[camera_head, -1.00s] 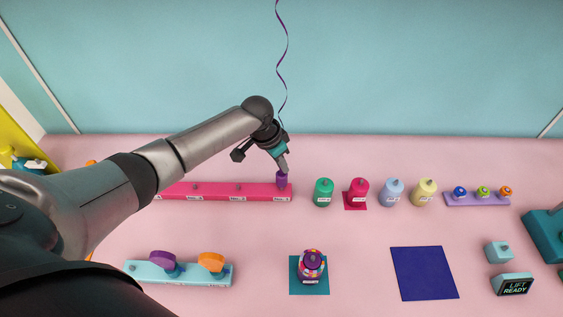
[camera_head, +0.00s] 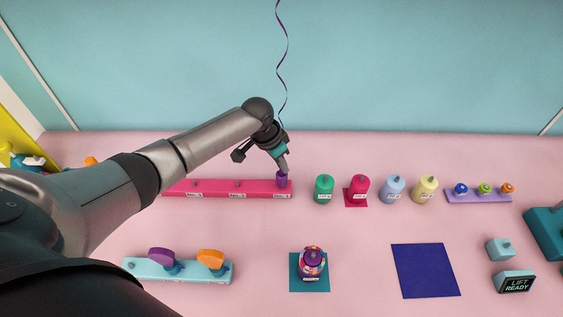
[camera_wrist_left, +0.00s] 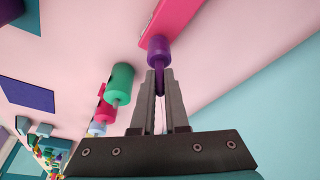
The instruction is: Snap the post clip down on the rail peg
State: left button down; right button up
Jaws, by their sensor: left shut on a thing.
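The pink rail (camera_head: 225,189) lies toward the back of the table, with labels on its front and small pegs on top. A purple clip (camera_head: 282,179) sits at the rail's right end, upright, with a purple ribbon rising above it. My left gripper (camera_head: 285,167) is shut on the clip's narrow upper part from above. In the left wrist view the clip (camera_wrist_left: 158,50) is between my fingers (camera_wrist_left: 160,88), its wide base against the rail's end (camera_wrist_left: 172,20). I cannot tell if it is fully seated, as it hides the peg. My right gripper is not in view.
Green, red, blue and yellow canisters (camera_head: 324,189) stand just right of the rail. A purple strip (camera_head: 478,195) with small coloured knobs is farther right. In front are a light-blue rack (camera_head: 178,271), a patterned canister (camera_head: 312,264) and a bare dark-blue mat (camera_head: 426,270).

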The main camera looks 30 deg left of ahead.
pick_arm(q)
jog(key=shift+f+b, duration=0.3)
jog(key=shift+f, duration=0.3)
jog(key=c, duration=0.8)
grip_release()
jog(key=shift+c, duration=0.2)
jog(key=p+v, duration=0.6)
jog(key=v, duration=0.2)
jog(key=shift+p, duration=0.3)
jog(key=shift+d, duration=0.1)
